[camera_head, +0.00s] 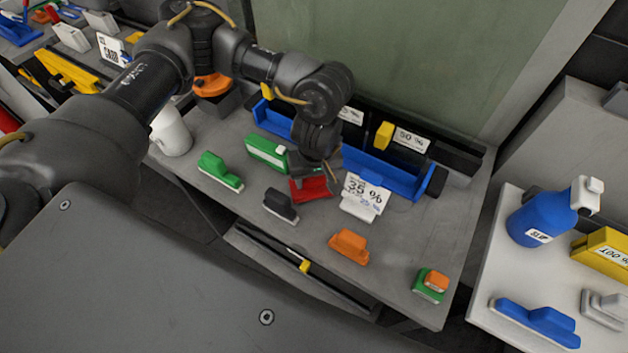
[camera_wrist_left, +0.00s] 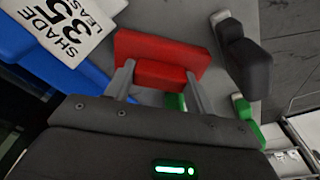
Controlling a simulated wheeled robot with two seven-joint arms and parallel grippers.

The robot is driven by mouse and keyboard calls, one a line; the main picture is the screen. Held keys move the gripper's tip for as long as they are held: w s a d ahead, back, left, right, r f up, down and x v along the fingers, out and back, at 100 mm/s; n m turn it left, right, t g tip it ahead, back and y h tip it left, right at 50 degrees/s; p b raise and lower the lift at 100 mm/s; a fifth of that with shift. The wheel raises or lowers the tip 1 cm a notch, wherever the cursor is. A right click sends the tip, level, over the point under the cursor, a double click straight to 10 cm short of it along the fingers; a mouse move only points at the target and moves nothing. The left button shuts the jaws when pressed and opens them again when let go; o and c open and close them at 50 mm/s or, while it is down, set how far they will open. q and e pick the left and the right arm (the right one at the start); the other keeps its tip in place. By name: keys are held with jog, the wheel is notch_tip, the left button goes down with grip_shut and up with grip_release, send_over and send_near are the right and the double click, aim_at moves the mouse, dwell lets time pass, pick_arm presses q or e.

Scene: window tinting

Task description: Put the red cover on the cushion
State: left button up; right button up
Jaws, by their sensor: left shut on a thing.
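The red cover (camera_head: 311,188) is a block-like piece under my left gripper (camera_head: 315,172), near the middle of the grey table. In the left wrist view the red cover (camera_wrist_left: 160,55) sits between the two fingers of my left gripper (camera_wrist_left: 158,82), which is shut on it. Whether it touches the table is hard to tell. No piece is clearly marked as the cushion. A dark grey, white-based block (camera_head: 280,204) lies just left of the red cover; it also shows in the left wrist view (camera_wrist_left: 249,65). My right gripper is not in view.
A green block (camera_head: 220,170), a green-and-white box (camera_head: 267,152), an orange block (camera_head: 349,245) and an orange-and-green piece (camera_head: 431,284) surround it. A white 35 % sign (camera_head: 363,196) stands close right. A blue rack (camera_head: 385,177) lies behind.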

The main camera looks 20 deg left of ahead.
pick_arm(q)
jog(key=shift+f, duration=1.2)
jog(key=shift+f, duration=0.2)
jog(key=o, duration=1.1)
jog(key=shift+r, duration=0.1)
